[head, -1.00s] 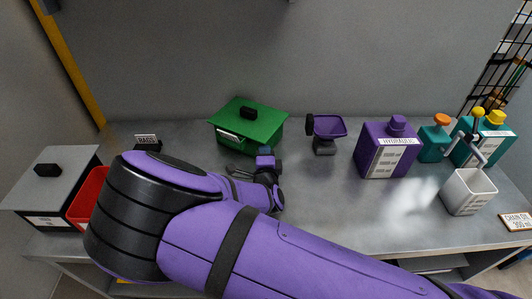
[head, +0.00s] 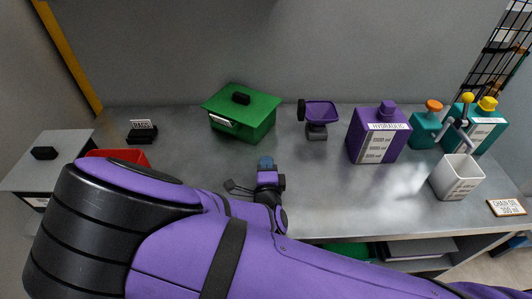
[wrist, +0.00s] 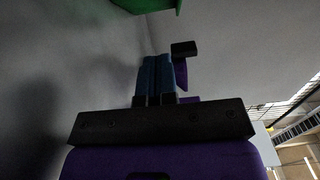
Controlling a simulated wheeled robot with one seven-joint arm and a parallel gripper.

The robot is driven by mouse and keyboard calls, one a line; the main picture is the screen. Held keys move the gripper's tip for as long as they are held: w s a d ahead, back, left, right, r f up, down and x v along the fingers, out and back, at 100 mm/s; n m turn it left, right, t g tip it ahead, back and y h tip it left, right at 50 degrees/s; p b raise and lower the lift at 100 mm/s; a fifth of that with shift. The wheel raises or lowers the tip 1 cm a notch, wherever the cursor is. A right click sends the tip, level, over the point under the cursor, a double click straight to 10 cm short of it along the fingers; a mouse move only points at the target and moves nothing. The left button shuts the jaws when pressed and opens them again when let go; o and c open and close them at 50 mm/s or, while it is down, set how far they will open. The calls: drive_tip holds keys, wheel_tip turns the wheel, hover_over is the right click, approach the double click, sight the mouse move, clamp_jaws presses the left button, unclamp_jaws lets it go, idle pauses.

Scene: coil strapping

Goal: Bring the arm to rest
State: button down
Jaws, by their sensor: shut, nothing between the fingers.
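My gripper (head: 266,163) shows in the head view at the end of my purple arm, above the front middle of the grey bench. In the wrist view its blue fingers (wrist: 155,78) are together with nothing between them. The gripper is apart from the green lidded box (head: 240,114), which stands behind it and a little to the left. My arm hides the front left of the bench.
On the bench (head: 330,190) are a purple scoop on a stand (head: 321,113), a purple hydraulic jug (head: 377,137), teal bottles (head: 426,130), a white container (head: 457,178) and a sign (head: 507,207). A red bin (head: 125,155) and grey lidded box (head: 35,165) stand left.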

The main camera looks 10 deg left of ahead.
drive_tip(key=shift+s+d, duration=0.2)
drive_tip(key=shift+s, duration=0.45)
drive_tip(key=w+d+r+m+g+h, duration=0.2)
drive_tip(key=w+d+r+m+h, duration=0.2)
drive_tip(key=d+r+m+h, duration=0.35)
drive_tip(key=w+d+r+m+g+h, duration=0.1)
drive_tip(key=w+d+r+m+h, duration=0.2)
drive_tip(key=d+r+m+h, duration=0.5)
drive_tip(key=s+d+r+m+g, duration=0.1)
drive_tip(key=d+r+m+g, duration=0.25)
drive_tip(key=d+m, duration=0.5)
drive_tip(key=s+d+r+m+g, duration=0.25)
drive_tip(key=d+m+g, duration=0.25)
drive_tip(key=d+m, duration=0.3)
drive_tip(key=s+d+r+m+g+y, duration=0.4)
drive_tip(key=s+d+r+m+y, duration=0.2)
drive_tip(key=s+d+r+m, duration=0.5)
drive_tip(key=s+a+r+m+t+y, duration=0.1)
drive_tip(key=s+r+m+t+y, duration=0.2)
drive_tip(key=m, duration=1.1)
drive_tip(key=shift+s+a+r+y, duration=0.15)
drive_tip(key=shift+s+r+y, duration=0.8)
drive_tip(key=shift+s+r, duration=1.6)
drive_tip(key=shift+s+f, duration=0.5)
drive_tip(key=shift+f, duration=0.05)
